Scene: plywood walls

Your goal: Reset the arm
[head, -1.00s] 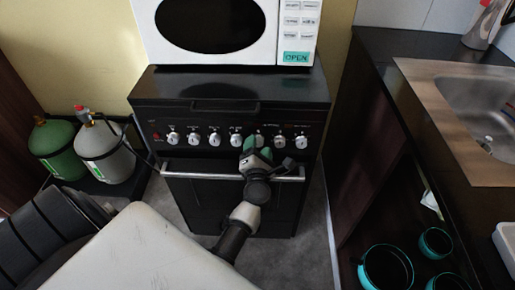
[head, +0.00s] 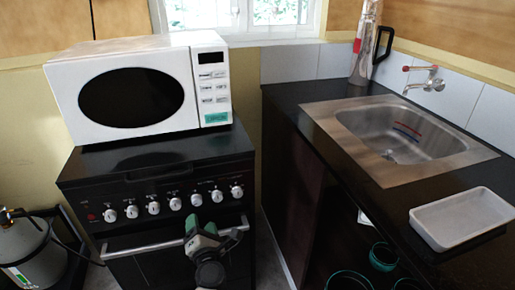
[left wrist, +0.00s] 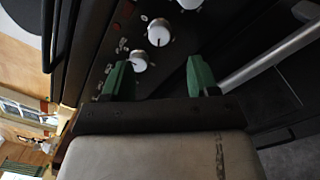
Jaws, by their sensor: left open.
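My left gripper (head: 207,238) is in front of the black stove (head: 160,163), near the silver oven handle (head: 150,247) and just below the knobs at the right. Its green fingers are apart with nothing between them. In the left wrist view the open fingers (left wrist: 158,77) point at the stove's knob panel, with a white knob (left wrist: 160,32) just beyond them. The handle also shows in the wrist view (left wrist: 275,55) to the right of the fingers. I cannot tell whether the gripper touches the stove. My right gripper is not in view.
A white microwave (head: 215,75) stands on the stove. To the right is a dark counter (head: 290,100) with a metal sink (head: 390,170) and a white tray (head: 465,218). A grey gas cylinder (head: 25,250) stands at the left. Teal-rimmed pots (head: 383,257) sit under the counter.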

